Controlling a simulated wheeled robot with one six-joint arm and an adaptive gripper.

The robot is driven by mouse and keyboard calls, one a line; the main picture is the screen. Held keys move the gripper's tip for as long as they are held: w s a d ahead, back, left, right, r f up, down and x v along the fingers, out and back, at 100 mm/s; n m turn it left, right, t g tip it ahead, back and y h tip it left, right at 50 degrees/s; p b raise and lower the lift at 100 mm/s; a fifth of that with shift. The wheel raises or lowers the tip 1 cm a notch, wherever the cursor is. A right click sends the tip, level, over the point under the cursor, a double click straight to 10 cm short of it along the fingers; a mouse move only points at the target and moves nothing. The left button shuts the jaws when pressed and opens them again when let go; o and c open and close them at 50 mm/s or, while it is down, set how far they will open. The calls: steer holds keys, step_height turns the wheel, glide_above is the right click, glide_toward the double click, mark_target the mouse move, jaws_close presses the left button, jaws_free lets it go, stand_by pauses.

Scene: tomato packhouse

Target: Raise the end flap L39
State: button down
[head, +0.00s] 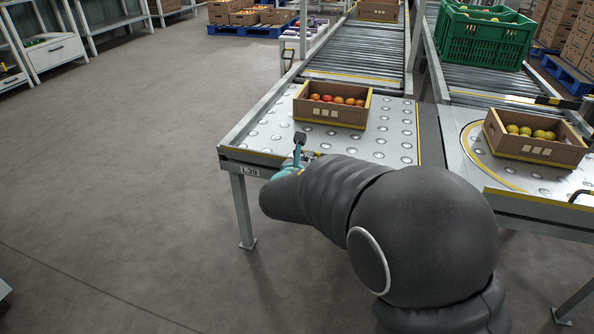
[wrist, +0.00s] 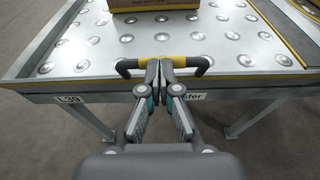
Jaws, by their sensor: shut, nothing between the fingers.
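The ball surface (head: 270,137) lies flat and level. A black handle with a yellow middle (wrist: 126,66) stands out at its front edge in the wrist view. My gripper (wrist: 165,66) is shut, its fingertips at the middle of this handle with nothing between them. The fingers hide part of the handle; I cannot tell whether they touch it. In the head view my gripper (head: 299,149) is at the front edge, partly hidden by my arm.
A cardboard box of tomatoes (head: 328,115) sits on the ball surface, behind the handle. A second box (head: 530,150) stands on the turntable section at right. A roller conveyor (head: 355,55) runs back from the ball surface. The floor at left (head: 120,180) is clear.

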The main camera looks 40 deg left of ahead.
steer(key=shift+w+a+r+b, duration=0.15)
steer(key=shift+w+a+r, duration=0.15)
steer(key=shift+w, duration=0.4)
steer(key=shift+w+a+r+b, duration=0.25)
steer(key=shift+w+r, duration=0.1)
steer(key=shift+w, duration=0.35)
steer(key=shift+w+a+r+b, duration=0.1)
steer(key=shift+w+a+r, duration=0.2)
steer(key=shift+w, duration=0.4)
steer(key=shift+w+r, duration=0.1)
steer(key=shift+r, duration=0.1)
steer(key=shift+f, duration=0.1)
steer(key=s+d+r+b, duration=0.1)
steer(key=s+d+r, duration=0.2)
steer(key=s+r, duration=0.4)
steer(key=shift+s+r, duration=0.4)
steer(key=shift+r, duration=0.15)
steer(key=shift+d, duration=0.1)
